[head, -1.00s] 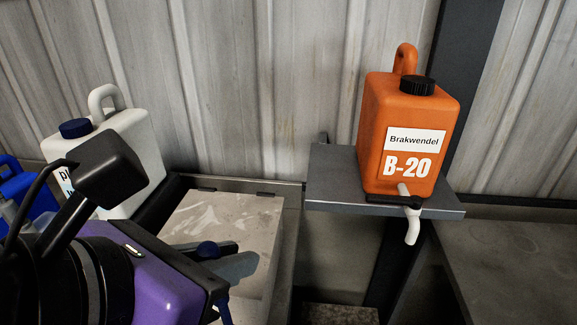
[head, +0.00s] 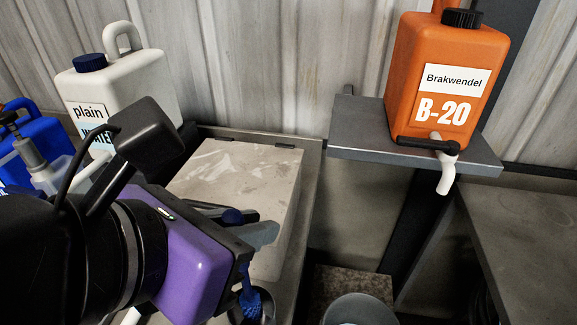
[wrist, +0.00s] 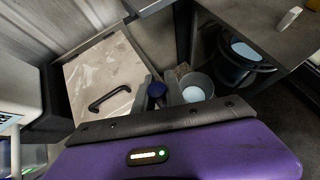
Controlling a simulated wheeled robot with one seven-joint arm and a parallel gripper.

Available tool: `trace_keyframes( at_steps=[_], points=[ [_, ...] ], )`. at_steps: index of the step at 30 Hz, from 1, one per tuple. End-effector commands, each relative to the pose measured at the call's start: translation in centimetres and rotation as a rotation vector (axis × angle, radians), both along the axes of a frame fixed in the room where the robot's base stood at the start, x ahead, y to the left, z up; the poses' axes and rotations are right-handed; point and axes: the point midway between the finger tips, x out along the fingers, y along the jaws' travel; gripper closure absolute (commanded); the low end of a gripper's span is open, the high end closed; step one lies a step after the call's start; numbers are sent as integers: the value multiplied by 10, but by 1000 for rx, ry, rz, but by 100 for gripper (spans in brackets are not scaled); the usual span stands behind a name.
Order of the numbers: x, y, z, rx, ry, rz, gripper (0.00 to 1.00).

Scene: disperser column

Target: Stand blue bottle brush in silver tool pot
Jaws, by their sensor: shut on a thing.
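My gripper (head: 240,222) is shut on the blue bottle brush (head: 250,280). Its rounded blue end shows between the fingers in the head view and in the wrist view (wrist: 156,90). The rest of the brush hangs below my gripper, partly hidden by the purple gripper body. A round, silver-grey rim at the bottom edge of the head view looks like the silver tool pot (head: 271,303). The brush's lower part overlaps this rim in the picture. I cannot tell whether it is inside or in front of it. Most of the pot is hidden or cut off.
A pale stone-like slab (head: 235,165) lies behind my gripper. An orange B-20 canister (head: 440,85) with a tap stands on a grey shelf (head: 350,140). A white canister (head: 125,85) and a blue one (head: 40,155) stand left. A grey bucket (head: 358,308) is low right.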

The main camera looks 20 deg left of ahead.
Motion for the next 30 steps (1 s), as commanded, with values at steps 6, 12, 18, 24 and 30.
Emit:
trace_keyframes(
  at_steps=[6, 12, 18, 24, 30],
  points=[
    [0, 0, -17, 0, 0, 0, 100],
    [0, 0, -29, 1, 0, -1, 100],
    [0, 0, -34, 0, 0, 0, 100],
    [0, 0, -33, 0, 0, 0, 100],
    [0, 0, -33, 0, 0, 0, 66]
  ],
)
